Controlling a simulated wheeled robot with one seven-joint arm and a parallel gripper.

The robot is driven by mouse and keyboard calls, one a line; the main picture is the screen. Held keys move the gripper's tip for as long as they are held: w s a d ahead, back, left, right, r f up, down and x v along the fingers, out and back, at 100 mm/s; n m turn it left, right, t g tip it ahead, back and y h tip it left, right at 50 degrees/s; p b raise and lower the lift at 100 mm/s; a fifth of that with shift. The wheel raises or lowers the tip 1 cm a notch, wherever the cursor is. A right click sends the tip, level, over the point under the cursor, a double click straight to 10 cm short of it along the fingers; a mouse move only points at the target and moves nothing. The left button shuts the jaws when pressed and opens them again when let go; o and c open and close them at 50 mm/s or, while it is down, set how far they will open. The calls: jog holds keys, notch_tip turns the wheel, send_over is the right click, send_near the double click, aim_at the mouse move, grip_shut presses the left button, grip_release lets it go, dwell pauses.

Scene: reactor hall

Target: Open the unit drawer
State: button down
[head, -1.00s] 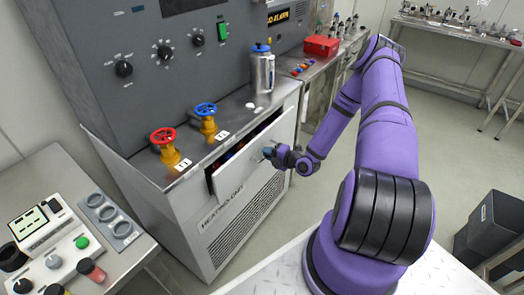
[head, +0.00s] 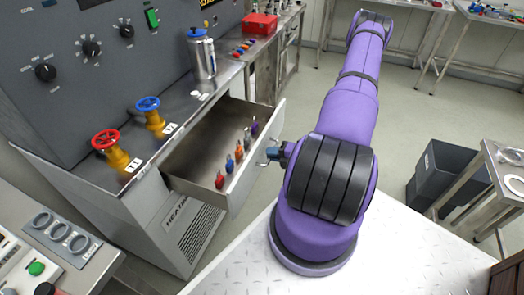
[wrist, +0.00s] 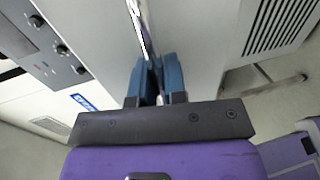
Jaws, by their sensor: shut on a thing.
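The unit drawer (head: 256,160) is pulled well out of the grey heater unit (head: 150,222) in the head view. Its metal inside is exposed. My gripper (head: 273,154) is at the outer face of the drawer front, shut on the drawer handle. The handle itself is mostly hidden by the fingers.
A red valve wheel (head: 106,139), a blue valve wheel (head: 148,103) and a steel flask (head: 202,57) stand on the unit's top. A red box (head: 260,25) is on the bench behind. A dark bin (head: 440,173) and a table stand at right. Open floor lies beyond the arm.

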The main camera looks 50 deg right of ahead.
jog(key=shift+s+d, duration=0.2)
jog(key=shift+s, duration=0.2)
jog(key=c, duration=1.2)
grip_release()
jog(key=v, duration=1)
jog(key=shift+s+d, duration=0.1)
jog(key=shift+s, duration=0.25)
